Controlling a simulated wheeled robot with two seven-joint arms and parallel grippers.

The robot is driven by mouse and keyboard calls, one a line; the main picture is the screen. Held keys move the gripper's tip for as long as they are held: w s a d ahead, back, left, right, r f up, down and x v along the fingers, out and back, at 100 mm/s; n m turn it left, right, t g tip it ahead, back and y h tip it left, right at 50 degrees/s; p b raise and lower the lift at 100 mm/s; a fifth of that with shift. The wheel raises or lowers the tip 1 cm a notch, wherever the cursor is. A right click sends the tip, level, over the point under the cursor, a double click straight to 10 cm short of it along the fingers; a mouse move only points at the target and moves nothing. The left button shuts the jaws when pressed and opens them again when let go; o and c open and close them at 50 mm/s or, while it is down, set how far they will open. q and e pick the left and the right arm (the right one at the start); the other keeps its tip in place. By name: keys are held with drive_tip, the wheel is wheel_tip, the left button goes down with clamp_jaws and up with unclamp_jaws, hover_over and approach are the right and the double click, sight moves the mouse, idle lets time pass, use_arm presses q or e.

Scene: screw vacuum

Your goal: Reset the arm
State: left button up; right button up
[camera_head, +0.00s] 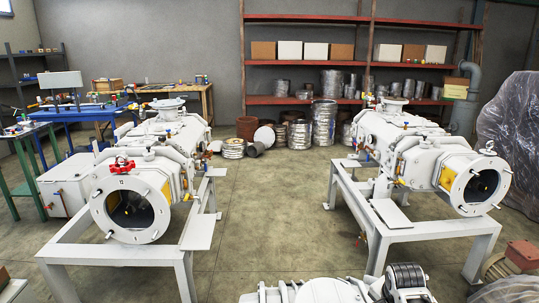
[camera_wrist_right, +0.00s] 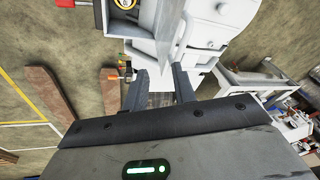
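My right gripper (camera_wrist_right: 160,86) shows in the right wrist view. Its two dark fingers stand apart, and I see nothing held between them. Part of a white machine (camera_wrist_right: 205,30) lies beyond the fingertips; the distance to it is hard to tell. My left gripper is not in the head view, and neither is my right gripper. In the head view one white vacuum machine (camera_head: 165,180) stands on a frame at left, with a red part (camera_head: 122,166) on top of its round open end. A second white machine (camera_head: 425,155) stands on a frame at right.
White equipment with a black ribbed part (camera_head: 408,276) lies at the bottom edge. A blue bench (camera_head: 85,114) is at left, and red shelves (camera_head: 300,62) with boxes and cans are at the back. Plastic-wrapped bulk (camera_head: 508,130) is at right. Floor (camera_head: 262,215) between the frames is clear.

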drive_tip(key=s+a+f+n+t, duration=0.2)
drive_tip(key=s+f+n+t, duration=0.1)
drive_tip(key=s+f+n, duration=0.3)
drive_tip(key=s+a+r+n+t+y, duration=0.2)
drive_tip(key=s+a+n, duration=0.2)
drive_tip(key=s+a, duration=0.2)
drive_tip(key=s+a+r+n+t+y, duration=0.2)
drive_tip(key=s+a+n, duration=0.3)
drive_tip(key=s, duration=0.6)
drive_tip(key=shift+a+y, duration=0.3)
drive_tip(key=shift+a, duration=0.45)
drive_tip(key=shift+s+f, duration=0.1)
